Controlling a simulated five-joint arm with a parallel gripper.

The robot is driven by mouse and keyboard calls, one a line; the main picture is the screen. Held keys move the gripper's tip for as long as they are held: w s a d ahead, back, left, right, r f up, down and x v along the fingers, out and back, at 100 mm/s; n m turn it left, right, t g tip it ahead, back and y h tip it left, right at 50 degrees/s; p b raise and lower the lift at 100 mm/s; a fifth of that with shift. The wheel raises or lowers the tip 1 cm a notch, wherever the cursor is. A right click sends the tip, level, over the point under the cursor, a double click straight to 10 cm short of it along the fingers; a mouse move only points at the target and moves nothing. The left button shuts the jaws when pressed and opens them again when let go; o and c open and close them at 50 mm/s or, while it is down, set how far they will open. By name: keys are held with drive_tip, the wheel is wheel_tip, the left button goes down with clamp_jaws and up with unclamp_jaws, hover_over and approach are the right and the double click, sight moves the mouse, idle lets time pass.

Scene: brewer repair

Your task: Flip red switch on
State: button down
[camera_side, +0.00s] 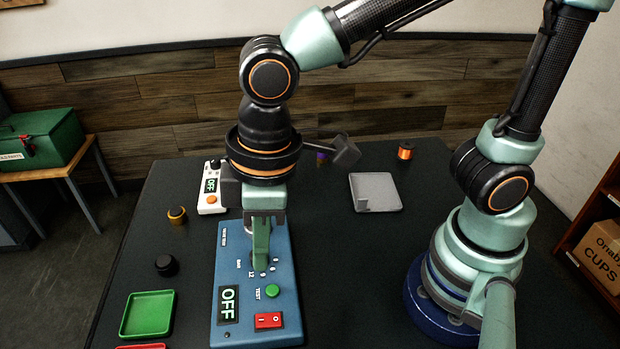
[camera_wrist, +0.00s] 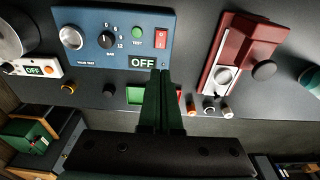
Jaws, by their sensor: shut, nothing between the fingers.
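The red switch (camera_side: 269,320) is a small red rocker near the front right corner of the blue panel (camera_side: 285,250). It also shows in the wrist view (camera_wrist: 161,38) at the panel's upper right. The panel's display (camera_side: 228,305) reads OFF. A green test button (camera_side: 272,291) sits just behind the switch. My gripper (camera_side: 261,268) points down over the middle of the panel, behind the test button, with its green fingers together and empty. It hides the panel's dial in the side view; the dial (camera_wrist: 107,40) shows in the wrist view. The fingers are apart from the red switch.
A small white box (camera_side: 211,190) with an OFF display stands behind the panel. A green tray (camera_side: 148,315) and a black knob (camera_side: 166,265) lie to its left. A grey plate (camera_side: 375,191) lies behind right. A red device (camera_wrist: 232,55) shows in the wrist view.

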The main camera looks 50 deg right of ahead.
sight(260, 319)
drive_tip(key=f, duration=0.4)
drive_tip(key=w+f, duration=0.1)
drive_tip(key=f, duration=0.4)
drive_tip(key=a+f, duration=0.1)
drive_tip(key=f, duration=0.4)
drive_tip(key=shift+w+a, duration=0.1)
drive_tip(key=shift+w, duration=0.05)
drive_tip(key=shift+f, duration=0.15)
idle(0.4)
drive_tip(key=shift+s+d+r, duration=0.25)
drive_tip(key=shift+s+d, duration=0.25)
drive_tip(key=shift+d, duration=0.05)
